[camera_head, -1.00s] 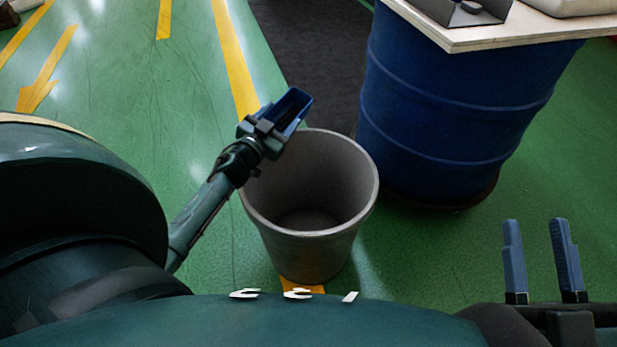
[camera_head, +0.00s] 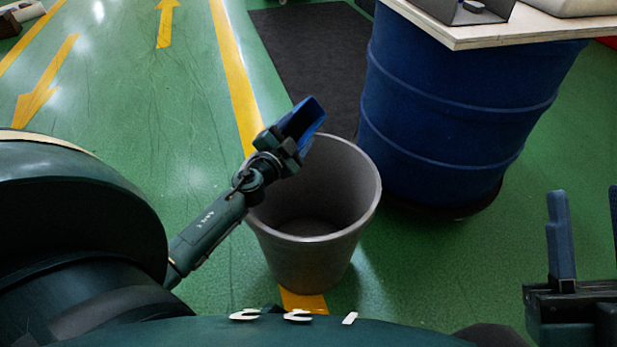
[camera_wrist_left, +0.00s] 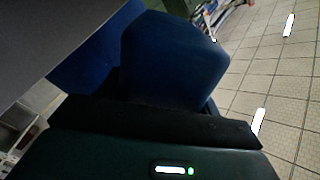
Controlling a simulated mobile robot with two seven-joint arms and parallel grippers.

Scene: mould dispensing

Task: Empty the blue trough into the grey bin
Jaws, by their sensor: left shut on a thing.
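The blue trough (camera_head: 304,118) is held in my left gripper (camera_head: 286,150) over the upper left rim of the grey bin (camera_head: 312,258). The trough is tilted, and mostly its smooth blue side faces the head camera. I cannot see whether anything is left inside it. The trough (camera_wrist_left: 172,62) also fills the middle of the left wrist view. The bin stands upright on the floor, and the visible part of its inside looks empty. My right gripper (camera_head: 588,230) is at the right edge of the head view, empty, with its fingers apart.
A large blue drum (camera_head: 440,120) stands right of the bin, under a wooden board (camera_head: 470,36) carrying a grey tray. A dark mat (camera_head: 310,60) lies behind the bin.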

